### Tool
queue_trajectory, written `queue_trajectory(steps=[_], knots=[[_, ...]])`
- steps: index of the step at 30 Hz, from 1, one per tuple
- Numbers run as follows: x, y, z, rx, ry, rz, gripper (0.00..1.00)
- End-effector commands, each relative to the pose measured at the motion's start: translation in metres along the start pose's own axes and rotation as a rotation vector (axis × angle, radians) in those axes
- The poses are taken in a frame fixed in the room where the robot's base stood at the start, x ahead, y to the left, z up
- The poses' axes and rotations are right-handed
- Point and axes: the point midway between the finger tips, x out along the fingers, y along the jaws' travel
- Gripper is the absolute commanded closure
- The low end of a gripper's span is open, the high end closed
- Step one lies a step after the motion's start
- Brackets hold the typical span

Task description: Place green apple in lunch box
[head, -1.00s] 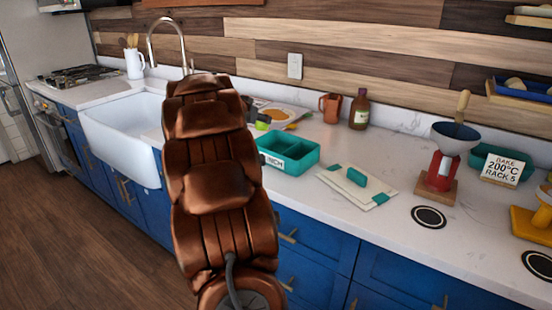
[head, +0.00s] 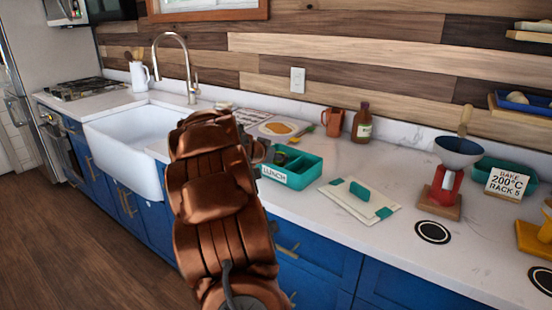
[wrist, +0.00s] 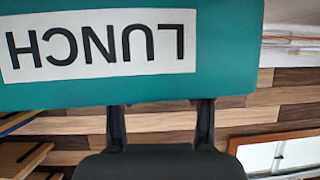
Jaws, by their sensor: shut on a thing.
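The teal lunch box (head: 298,180) with a white LUNCH label stands on the counter, open at the top. Its labelled wall fills the top of the wrist view (wrist: 228,92), upside down. My gripper (head: 275,157) is at the box's left compartment, mostly hidden behind my copper-coloured arm. In the wrist view its two fingers (wrist: 160,112) pass behind the box wall at the rim, set apart. The green apple (head: 281,158) shows only as a small dark green patch between the fingers, low at the compartment. The wall hides it in the wrist view.
Behind are a plate of food (head: 280,128), a copper mug (head: 333,121) and a brown bottle (head: 362,122). A red-based stand with a bowl (head: 444,180) is further right.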

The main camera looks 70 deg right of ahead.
Motion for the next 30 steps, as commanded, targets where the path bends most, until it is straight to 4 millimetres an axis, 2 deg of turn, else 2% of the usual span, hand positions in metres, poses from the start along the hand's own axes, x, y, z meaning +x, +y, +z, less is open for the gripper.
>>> queue_trajectory(steps=[3, 16, 17, 24, 30], knots=[[0.0030, -0.0002, 0.0058, -0.001, 0.000, -0.001, 0.84], [0.0043, -0.0001, 0.0086, 0.001, 0.000, -0.001, 0.84], [0.0039, 0.0000, 0.0079, 0.001, 0.000, -0.001, 0.46], [0.0036, -0.0001, 0.0075, 0.001, 0.000, -0.001, 0.23], [0.0036, -0.0001, 0.0075, 0.000, 0.000, -0.001, 0.23]])
